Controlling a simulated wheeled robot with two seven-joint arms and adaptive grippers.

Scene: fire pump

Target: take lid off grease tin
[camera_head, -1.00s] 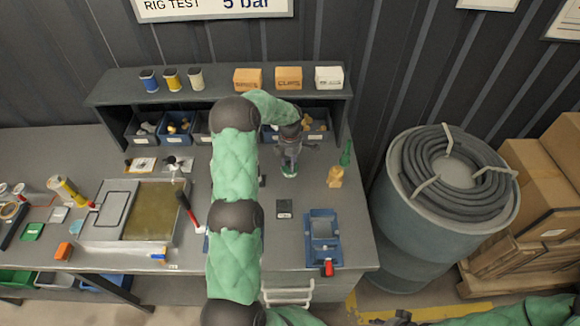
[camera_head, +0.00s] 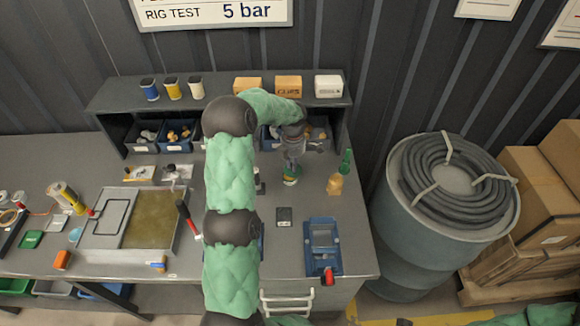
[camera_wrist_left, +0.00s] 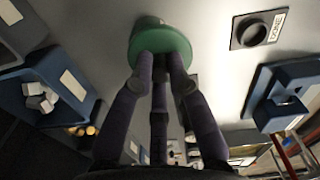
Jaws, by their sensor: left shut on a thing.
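The grease tin (camera_head: 290,181) stands on the bench right of my left arm, below my left gripper (camera_head: 291,168). A yellowish band shows on it in the head view. In the left wrist view, the fingers of my left gripper (camera_wrist_left: 163,80) are closed on a round green lid (camera_wrist_left: 160,36). The lid hides what lies beneath it, so I cannot tell how far it is from the tin. My right gripper is not seen; only part of my right arm's green sleeve shows at the bottom right.
A black square plate (camera_head: 284,216) and a blue tray-like fixture (camera_head: 323,246) sit in front. An amber bottle (camera_head: 335,184) and a green bottle (camera_head: 346,161) stand to the right. Bins (camera_head: 318,133) under the shelf (camera_head: 220,93) are close behind. Bare bench lies around the plate.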

